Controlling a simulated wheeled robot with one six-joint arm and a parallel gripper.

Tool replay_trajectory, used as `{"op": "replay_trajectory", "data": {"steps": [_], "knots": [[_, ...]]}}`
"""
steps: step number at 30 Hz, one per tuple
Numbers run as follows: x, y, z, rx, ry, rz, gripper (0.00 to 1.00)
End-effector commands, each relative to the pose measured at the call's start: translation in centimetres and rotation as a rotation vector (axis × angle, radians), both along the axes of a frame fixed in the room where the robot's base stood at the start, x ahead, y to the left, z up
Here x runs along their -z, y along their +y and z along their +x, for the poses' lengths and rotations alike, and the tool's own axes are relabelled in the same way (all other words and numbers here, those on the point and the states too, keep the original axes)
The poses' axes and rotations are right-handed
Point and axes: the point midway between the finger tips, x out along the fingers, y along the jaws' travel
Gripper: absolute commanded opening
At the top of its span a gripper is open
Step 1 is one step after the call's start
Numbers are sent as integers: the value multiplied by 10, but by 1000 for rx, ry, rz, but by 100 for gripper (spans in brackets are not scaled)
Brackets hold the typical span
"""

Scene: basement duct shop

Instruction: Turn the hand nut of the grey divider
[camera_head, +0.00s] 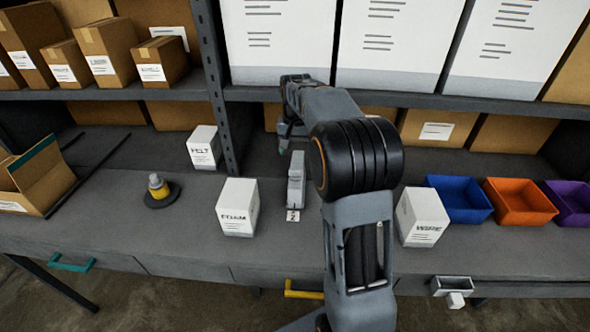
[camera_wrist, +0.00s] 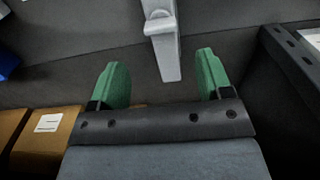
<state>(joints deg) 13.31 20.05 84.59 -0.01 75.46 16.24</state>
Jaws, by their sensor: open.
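The grey divider (camera_head: 296,182) stands upright on the bench shelf near the middle, with a small label at its foot. In the wrist view the divider (camera_wrist: 168,60) reaches down from the top edge, with a lighter knob-like part (camera_wrist: 158,22) on it, likely the hand nut. My gripper (camera_wrist: 162,66) is open, its two green fingers spread left and right of the divider's near end, with nothing between them touching. In the head view my gripper (camera_head: 284,145) is partly hidden by my arm, just behind and above the divider.
White boxes marked FOAM (camera_head: 238,208), FELT (camera_head: 204,148) and WIRE (camera_head: 422,217) stand around the divider. Blue (camera_head: 460,200), orange (camera_head: 519,202) and purple (camera_head: 570,204) bins sit at the right. A yellow-and-grey item on a dark base (camera_head: 160,191) stands left. A shelf post (camera_head: 219,90) rises behind.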

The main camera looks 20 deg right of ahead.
Motion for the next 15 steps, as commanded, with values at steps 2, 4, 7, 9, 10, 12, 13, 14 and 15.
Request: {"op": "replay_trajectory", "data": {"steps": [2, 4, 7, 9, 10, 12, 13, 14, 15], "knots": [[16, 0, 0, -1, 3, 1, 72], [29, 1, -1, -2, 3, 1, 72], [46, 1, 0, -2, 2, 0, 72], [56, 1, 0, -2, 2, 1, 72], [60, 1, -1, -2, 2, 1, 72], [68, 1, 0, -2, 1, 0, 72], [71, 1, 0, -2, 2, 1, 72], [74, 1, 0, -2, 1, 0, 72], [77, 1, 0, -2, 0, 0, 72]]}}
